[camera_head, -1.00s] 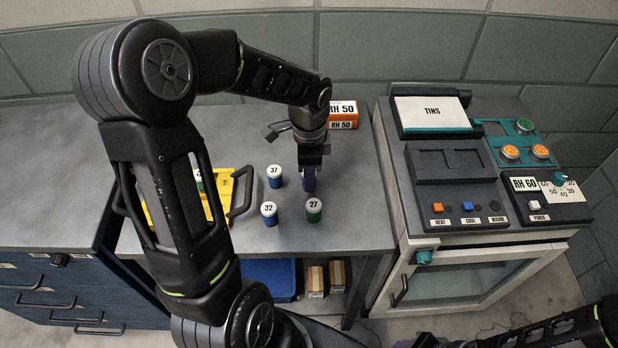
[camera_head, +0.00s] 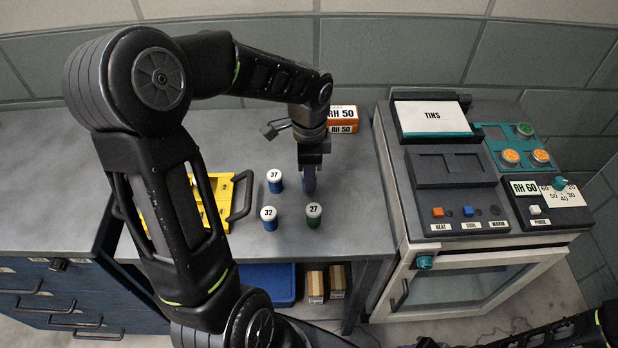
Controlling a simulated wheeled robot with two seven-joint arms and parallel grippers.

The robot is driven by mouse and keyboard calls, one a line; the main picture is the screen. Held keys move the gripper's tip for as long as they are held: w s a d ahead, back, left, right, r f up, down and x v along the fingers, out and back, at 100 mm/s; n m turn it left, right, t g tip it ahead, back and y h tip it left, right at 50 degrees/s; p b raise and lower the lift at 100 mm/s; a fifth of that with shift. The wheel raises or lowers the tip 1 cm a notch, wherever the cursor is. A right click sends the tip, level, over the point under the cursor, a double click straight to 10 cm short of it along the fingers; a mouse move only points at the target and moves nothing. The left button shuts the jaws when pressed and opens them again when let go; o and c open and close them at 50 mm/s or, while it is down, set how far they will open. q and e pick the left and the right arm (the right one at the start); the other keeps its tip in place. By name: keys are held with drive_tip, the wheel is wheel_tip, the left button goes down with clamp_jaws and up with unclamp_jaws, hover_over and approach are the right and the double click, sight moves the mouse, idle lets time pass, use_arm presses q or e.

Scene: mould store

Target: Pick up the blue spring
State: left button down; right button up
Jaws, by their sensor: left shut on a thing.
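My left gripper (camera_head: 309,181) points straight down over the grey bench, behind the green tin marked 27 (camera_head: 314,216) and right of the blue tin marked 37 (camera_head: 274,181). The spring itself is hidden or too small to make out, and I see none elsewhere on the bench. I cannot tell whether the gripper clears the bench top. Only dark parts of my right arm show at the lower right edge; its gripper cannot be made out.
A blue tin marked 32 (camera_head: 269,218) stands at the front. A yellow tray (camera_head: 222,189) with dark handles lies left, partly behind my arm. An orange RH 50 box (camera_head: 342,127) stands behind the gripper. A cabinet with controls (camera_head: 460,235) stands right. Bare bench (camera_head: 355,200) lies between.

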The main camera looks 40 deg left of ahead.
use_arm(q)
wheel_tip(320, 180, up, 8)
drive_tip(key=shift+r+b, duration=0.1)
drive_tip(key=shift+b, duration=0.3)
drive_tip(key=shift+r, duration=0.1)
drive_tip(key=shift+r+p, duration=0.5)
idle(0.4)
